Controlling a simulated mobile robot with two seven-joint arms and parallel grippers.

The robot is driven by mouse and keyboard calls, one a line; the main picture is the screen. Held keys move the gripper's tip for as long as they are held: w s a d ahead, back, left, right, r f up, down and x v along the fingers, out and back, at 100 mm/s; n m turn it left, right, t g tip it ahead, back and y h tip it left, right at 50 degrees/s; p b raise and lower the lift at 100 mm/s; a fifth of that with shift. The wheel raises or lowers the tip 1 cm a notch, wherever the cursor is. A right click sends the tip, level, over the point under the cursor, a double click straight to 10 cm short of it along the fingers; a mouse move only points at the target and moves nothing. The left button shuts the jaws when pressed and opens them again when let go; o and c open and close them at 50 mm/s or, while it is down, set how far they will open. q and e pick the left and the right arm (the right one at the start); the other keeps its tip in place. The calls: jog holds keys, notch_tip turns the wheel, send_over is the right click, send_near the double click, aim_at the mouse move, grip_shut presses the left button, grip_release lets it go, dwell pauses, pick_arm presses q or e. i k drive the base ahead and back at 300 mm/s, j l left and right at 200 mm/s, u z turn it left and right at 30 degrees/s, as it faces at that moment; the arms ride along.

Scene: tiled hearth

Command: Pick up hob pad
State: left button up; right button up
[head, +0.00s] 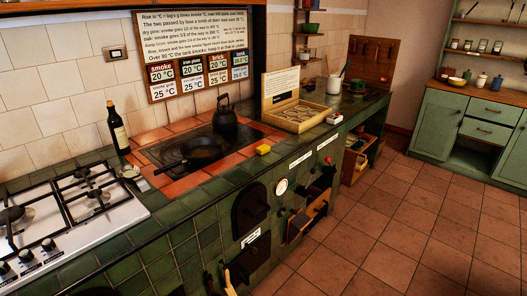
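A small yellow block (263,149), which looks like a pad, lies on the tiled counter near its front edge, to the right of the black hob plate (160,152). It is the closest match I see to the hob pad, but no label confirms it. Nothing covers it. A black frying pan (203,150) and a black kettle (225,118) stand on the hob plate to its left. Neither of my grippers can be made out in the head view.
A dark bottle (118,130) stands left of the hob, near the white gas stove (60,215). An open wooden box (297,116) stands behind and right of the yellow block. Oven doors (250,207) are in the counter front. The tiled floor (400,225) at right is clear.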

aim_at(262, 149)
jog(key=i+l+u, duration=0.1)
jog(key=u, duration=0.35)
jog(key=i+l+u, duration=0.2)
jog(key=u, duration=0.25)
jog(key=i+l+u, duration=0.2)
jog(key=i+l, duration=0.15)
jog(key=l, duration=0.25)
jog(key=i+l+u, duration=0.15)
jog(key=l, duration=0.15)
jog(key=i+l, duration=0.15)
jog(key=l, duration=0.15)
jog(key=i+l, duration=0.15)
jog(key=l, duration=0.2)
jog(key=i+l, duration=0.1)
jog(key=l, duration=0.2)
jog(key=i+l, duration=0.15)
jog(key=l, duration=0.15)
